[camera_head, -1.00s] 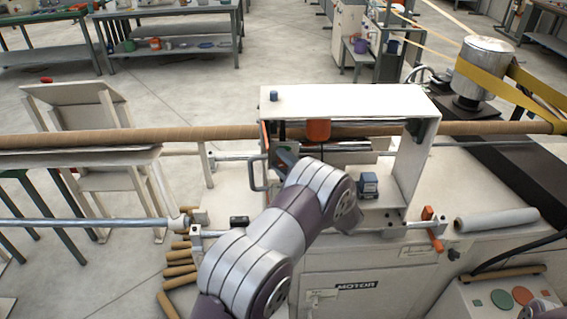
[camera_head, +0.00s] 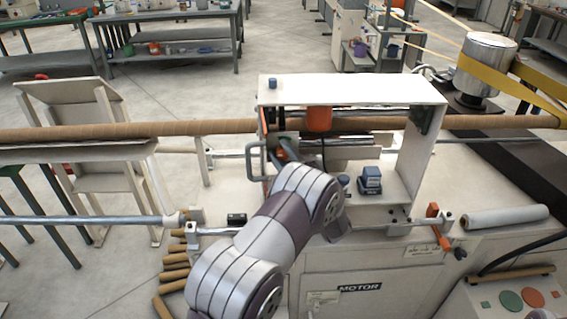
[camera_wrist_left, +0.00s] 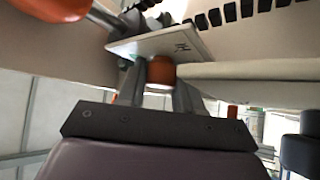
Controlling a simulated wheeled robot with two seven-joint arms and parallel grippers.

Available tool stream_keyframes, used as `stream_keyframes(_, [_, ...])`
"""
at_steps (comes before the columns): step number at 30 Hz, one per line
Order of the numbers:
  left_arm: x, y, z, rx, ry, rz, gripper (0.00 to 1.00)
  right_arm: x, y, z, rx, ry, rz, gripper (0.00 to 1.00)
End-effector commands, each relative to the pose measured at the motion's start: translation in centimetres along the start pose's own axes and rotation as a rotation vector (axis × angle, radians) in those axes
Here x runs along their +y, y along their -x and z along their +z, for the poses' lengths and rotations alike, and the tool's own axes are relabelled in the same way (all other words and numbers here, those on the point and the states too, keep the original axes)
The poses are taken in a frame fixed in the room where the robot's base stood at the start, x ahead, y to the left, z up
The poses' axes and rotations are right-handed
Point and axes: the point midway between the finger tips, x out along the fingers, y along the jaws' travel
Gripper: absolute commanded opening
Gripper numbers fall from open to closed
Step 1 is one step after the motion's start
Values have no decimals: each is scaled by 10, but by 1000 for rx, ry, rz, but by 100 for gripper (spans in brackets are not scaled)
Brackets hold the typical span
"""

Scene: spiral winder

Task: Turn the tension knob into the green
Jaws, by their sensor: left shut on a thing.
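My left gripper (camera_wrist_left: 162,88) is shut on a small orange knob (camera_wrist_left: 160,70) in the left wrist view, with one finger on each side. The knob sits just below a pale plate (camera_wrist_left: 160,44) with a small dark mark. In the head view my left arm reaches into the white frame of the winder (camera_head: 350,91), and the left gripper (camera_head: 281,150) is at the frame's left side. My arm largely hides the knob there. No green zone or pointer of a tension scale can be made out. My right gripper is not in view.
A long brown tube (camera_head: 190,130) runs across the machine behind the gripper. A larger orange part (camera_wrist_left: 52,8) is close at upper left in the wrist view.

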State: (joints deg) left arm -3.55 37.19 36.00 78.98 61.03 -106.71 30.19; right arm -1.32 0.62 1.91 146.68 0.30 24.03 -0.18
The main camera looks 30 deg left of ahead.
Motion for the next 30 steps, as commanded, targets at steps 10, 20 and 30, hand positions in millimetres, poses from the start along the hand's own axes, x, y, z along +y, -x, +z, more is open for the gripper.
stream_keyframes(10, [-1, 0, 0, 3, -122, 120, 4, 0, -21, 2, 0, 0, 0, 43])
stream_keyframes(20, [1, -2, -1, 4, -151, 153, 4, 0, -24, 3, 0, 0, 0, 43])
stream_keyframes(30, [2, -2, -1, 4, -150, 153, 50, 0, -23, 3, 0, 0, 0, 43])
